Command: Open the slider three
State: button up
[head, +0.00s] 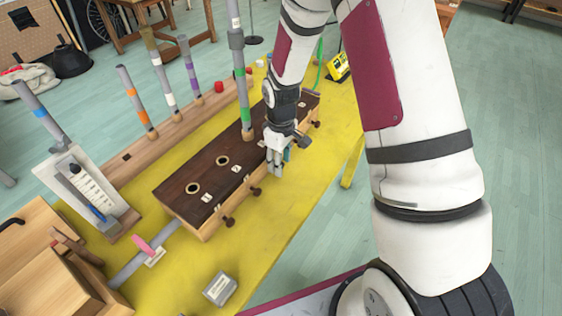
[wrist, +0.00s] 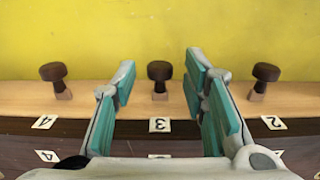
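Slider three's dark round knob (wrist: 159,72) stands on a light wood stub by the label "3" in the wrist view. My gripper (wrist: 160,80) is open, with one teal-padded finger on each side of that knob and a gap on both sides. In the head view my gripper (head: 276,164) points down at the front edge of the dark-topped wooden box (head: 215,172). Slider three's knob cannot be made out there behind the fingers. Knobs four (wrist: 53,72) and two (wrist: 266,73) lie outside the fingers, left and right in the wrist view.
A tall grey tube with a green band (head: 243,92) stands in the box near my arm. Several banded tubes stand in a wooden rail (head: 180,126) behind. A small grey block (head: 220,289) lies on the yellow table (head: 275,243), which is clear before the box.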

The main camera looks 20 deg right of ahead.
jog(key=shift+f, duration=0.35)
jog(key=shift+c, duration=0.6)
grip_shut()
jog(key=shift+s+d+p, duration=0.3)
jog(key=shift+s+d, duration=0.15)
jog(key=shift+s, duration=0.2)
jog(key=shift+s+d+p, duration=0.25)
jog(key=shift+s+d, duration=0.2)
jog(key=shift+s, duration=0.2)
jog(key=shift+o, duration=0.6)
grip_release()
jog(key=shift+w, duration=0.1)
notch_tip(320, 180, up, 12)
